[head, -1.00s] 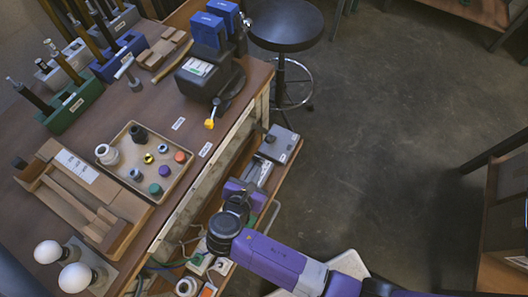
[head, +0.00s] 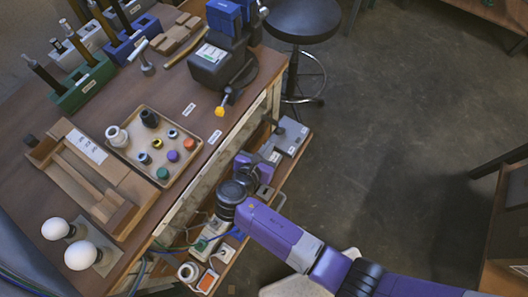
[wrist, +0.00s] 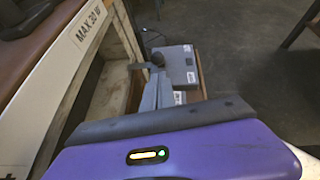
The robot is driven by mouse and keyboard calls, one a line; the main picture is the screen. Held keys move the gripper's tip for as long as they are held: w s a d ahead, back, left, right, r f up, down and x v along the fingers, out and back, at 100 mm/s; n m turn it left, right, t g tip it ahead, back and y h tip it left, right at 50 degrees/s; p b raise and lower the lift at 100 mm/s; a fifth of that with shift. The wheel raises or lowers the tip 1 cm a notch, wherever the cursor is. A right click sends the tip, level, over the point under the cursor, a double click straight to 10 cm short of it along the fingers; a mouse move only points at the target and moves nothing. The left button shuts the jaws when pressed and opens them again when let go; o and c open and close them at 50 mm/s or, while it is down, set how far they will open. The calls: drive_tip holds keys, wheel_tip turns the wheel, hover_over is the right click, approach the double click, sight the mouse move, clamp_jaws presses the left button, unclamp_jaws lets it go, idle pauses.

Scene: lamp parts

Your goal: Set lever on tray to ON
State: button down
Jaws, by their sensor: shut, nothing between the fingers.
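A grey box (head: 291,136) with a dark round knob (head: 280,130) at its left edge sits on a narrow low shelf beside the bench. The knob (wrist: 157,60) and the box (wrist: 176,64) also show in the wrist view, beyond my fingers. No ON marking is readable. My gripper (wrist: 158,80) is shut and empty, pointing toward the box. In the head view my gripper (head: 270,153) is just short of the box; contact cannot be told.
A tan tray (head: 187,181) with several small round parts lies on the bench (head: 170,100). The bench edge runs close left of my arm. A power strip (head: 210,235) and cables lie on the low shelf. A stool (head: 301,25) stands behind; floor to the right is clear.

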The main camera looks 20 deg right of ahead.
sight(280, 131)
drive_tip(key=shift+x, duration=2.4)
drive_tip(key=shift+w+r+p, duration=0.1)
drive_tip(key=shift+r+p, duration=0.25)
drive_tip(key=shift+p, duration=0.1)
drive_tip(key=shift+d+g+y, duration=0.1)
drive_tip(key=shift+g+y, duration=0.2)
